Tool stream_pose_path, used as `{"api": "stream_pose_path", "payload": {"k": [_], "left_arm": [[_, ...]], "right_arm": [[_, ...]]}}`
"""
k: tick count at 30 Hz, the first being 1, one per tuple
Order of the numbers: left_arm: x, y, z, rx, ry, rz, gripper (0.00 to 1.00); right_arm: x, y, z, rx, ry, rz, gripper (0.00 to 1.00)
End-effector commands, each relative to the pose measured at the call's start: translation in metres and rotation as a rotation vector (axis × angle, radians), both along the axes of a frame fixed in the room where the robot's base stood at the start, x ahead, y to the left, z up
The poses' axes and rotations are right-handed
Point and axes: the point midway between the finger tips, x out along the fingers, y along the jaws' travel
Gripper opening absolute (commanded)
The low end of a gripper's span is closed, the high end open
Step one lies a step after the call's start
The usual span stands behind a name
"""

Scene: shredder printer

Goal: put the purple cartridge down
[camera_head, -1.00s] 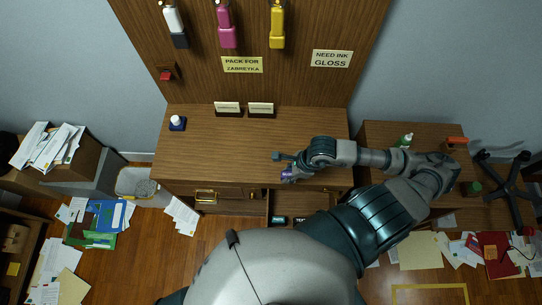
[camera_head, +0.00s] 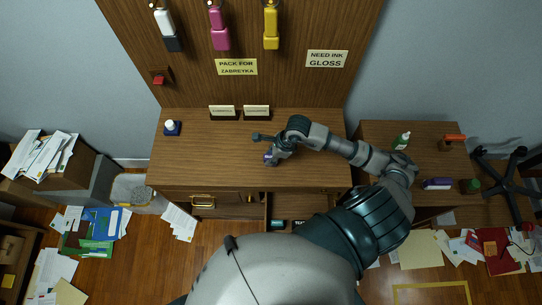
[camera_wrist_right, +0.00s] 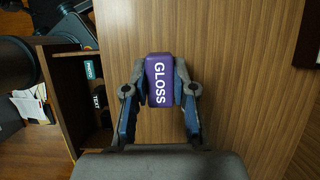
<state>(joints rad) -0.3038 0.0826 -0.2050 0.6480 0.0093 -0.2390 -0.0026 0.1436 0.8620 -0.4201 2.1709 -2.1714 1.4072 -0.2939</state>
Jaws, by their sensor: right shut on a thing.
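The purple cartridge (camera_wrist_right: 158,80) with white GLOSS lettering is between the fingers of my right gripper (camera_wrist_right: 160,92) in the right wrist view. The fingers are shut on its two sides. In the head view my right gripper (camera_head: 270,154) and a bit of the purple cartridge (camera_head: 268,159) are over the desk top (camera_head: 210,158), near its middle front. I cannot tell whether the cartridge touches the desk. My left gripper is not in view.
The desk's left half is mostly clear.

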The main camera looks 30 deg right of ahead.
Motion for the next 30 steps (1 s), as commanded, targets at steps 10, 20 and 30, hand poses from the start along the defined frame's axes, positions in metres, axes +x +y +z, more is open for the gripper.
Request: {"api": "stream_pose_path", "payload": {"k": [10, 20, 30], "left_arm": [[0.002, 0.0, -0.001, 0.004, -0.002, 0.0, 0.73], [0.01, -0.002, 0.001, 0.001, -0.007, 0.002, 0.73], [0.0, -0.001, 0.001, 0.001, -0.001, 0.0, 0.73]], "right_arm": [[0.0, 0.0, -0.006, 0.002, -0.001, 0.001, 0.0], [0.0, -0.002, -0.007, 0.003, -0.002, 0.0, 0.51], [0.0, 0.001, -0.001, -0.001, -0.003, 0.001, 0.51]]}}
